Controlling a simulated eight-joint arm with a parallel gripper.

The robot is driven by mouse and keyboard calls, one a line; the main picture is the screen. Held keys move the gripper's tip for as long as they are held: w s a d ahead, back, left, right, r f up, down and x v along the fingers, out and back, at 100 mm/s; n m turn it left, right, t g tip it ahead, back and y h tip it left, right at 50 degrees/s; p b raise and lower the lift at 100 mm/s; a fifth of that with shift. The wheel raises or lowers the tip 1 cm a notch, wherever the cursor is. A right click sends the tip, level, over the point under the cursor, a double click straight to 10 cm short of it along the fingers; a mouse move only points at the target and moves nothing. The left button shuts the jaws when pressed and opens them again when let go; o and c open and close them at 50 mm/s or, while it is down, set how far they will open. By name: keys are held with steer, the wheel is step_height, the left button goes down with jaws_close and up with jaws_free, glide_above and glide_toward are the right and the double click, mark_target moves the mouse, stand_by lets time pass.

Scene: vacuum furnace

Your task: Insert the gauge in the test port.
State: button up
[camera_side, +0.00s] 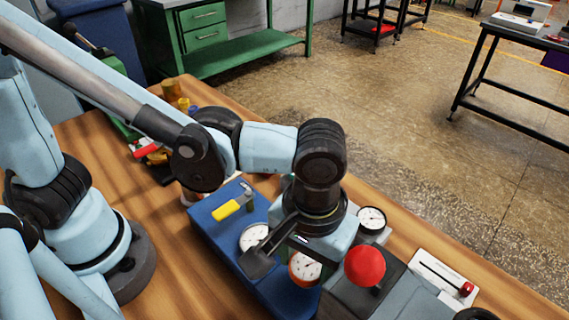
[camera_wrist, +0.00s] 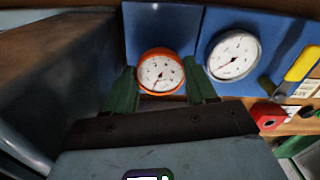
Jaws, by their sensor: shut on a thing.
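An orange-rimmed gauge (camera_wrist: 160,72) with a white dial sits between the two green fingers of my gripper (camera_wrist: 162,84) in the wrist view. My gripper is shut on it. The gauge also shows in the side view (camera_side: 305,268), low under my wrist, in front of the blue surface. A silver-rimmed gauge (camera_side: 254,238) is on the blue panel (camera_side: 212,222) to the left; in the wrist view it is right of the held gauge (camera_wrist: 233,55). I cannot pick out the test port; my wrist and gripper hide part of this area. The held gauge's lower end is hidden.
A dark-rimmed gauge (camera_side: 372,219) stands right of my wrist. A red ball knob (camera_side: 365,265) on grey machinery rises close by.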

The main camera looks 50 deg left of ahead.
steer(key=shift+f, duration=0.8)
stand_by(0.8)
steer(key=o, duration=1.4)
steer(key=shift+c, duration=0.2)
steer(key=shift+d+r, duration=0.15)
steer(key=shift+r, duration=2.9)
steer(key=shift+c, duration=0.2)
